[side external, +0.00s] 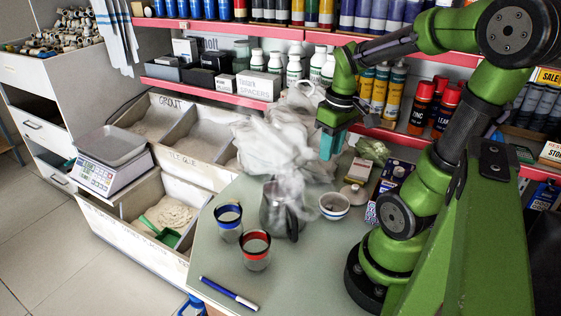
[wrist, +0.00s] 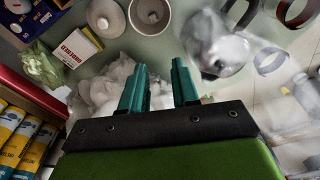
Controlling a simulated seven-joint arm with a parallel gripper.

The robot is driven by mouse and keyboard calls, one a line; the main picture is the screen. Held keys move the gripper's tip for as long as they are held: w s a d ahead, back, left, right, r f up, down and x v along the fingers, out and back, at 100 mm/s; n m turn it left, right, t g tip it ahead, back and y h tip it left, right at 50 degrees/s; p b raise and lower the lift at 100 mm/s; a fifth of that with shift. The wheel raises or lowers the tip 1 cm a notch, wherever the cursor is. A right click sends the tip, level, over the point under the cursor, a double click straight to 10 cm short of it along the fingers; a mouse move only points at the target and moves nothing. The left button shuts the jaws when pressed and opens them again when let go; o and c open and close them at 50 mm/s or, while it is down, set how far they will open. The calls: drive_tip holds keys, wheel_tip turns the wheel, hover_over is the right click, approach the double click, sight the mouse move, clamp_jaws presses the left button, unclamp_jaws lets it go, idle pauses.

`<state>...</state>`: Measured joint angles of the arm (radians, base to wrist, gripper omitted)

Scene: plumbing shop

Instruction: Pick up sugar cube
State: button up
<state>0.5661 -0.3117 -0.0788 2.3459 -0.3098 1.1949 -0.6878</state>
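I cannot make out a separate sugar cube in either view. A small white bowl with a blue band (side external: 334,207) stands on the grey-green table (side external: 315,262). The bowl also shows at the top of the wrist view (wrist: 136,20), with contents too small to tell. A pale lid (side external: 355,196) lies beside it, and it shows in the wrist view (wrist: 103,16). My gripper (side external: 331,147) hangs above the far part of the table, higher than the bowl. In the wrist view its two teal fingers (wrist: 160,85) are apart, with nothing held between them.
A steaming metal kettle (side external: 282,212) stands left of the bowl; steam blurs the area behind. A blue-rimmed cup (side external: 229,223), a red-rimmed cup (side external: 256,252) and a blue marker (side external: 229,293) are nearer the front. Small boxes (side external: 392,178) and a green bag (side external: 373,151) stand at the back.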

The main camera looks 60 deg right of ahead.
sight(331, 206)
drive_tip(key=f+n, duration=0.1)
drive_tip(key=f, duration=0.4)
drive_tip(key=s+f+n, duration=0.1)
drive_tip(key=f, duration=0.5)
drive_tip(key=f+n+g, duration=0.1)
drive_tip(key=f, duration=0.5)
drive_tip(key=shift+s+d, duration=0.2)
drive_tip(key=shift+s, duration=0.05)
clamp_jaws()
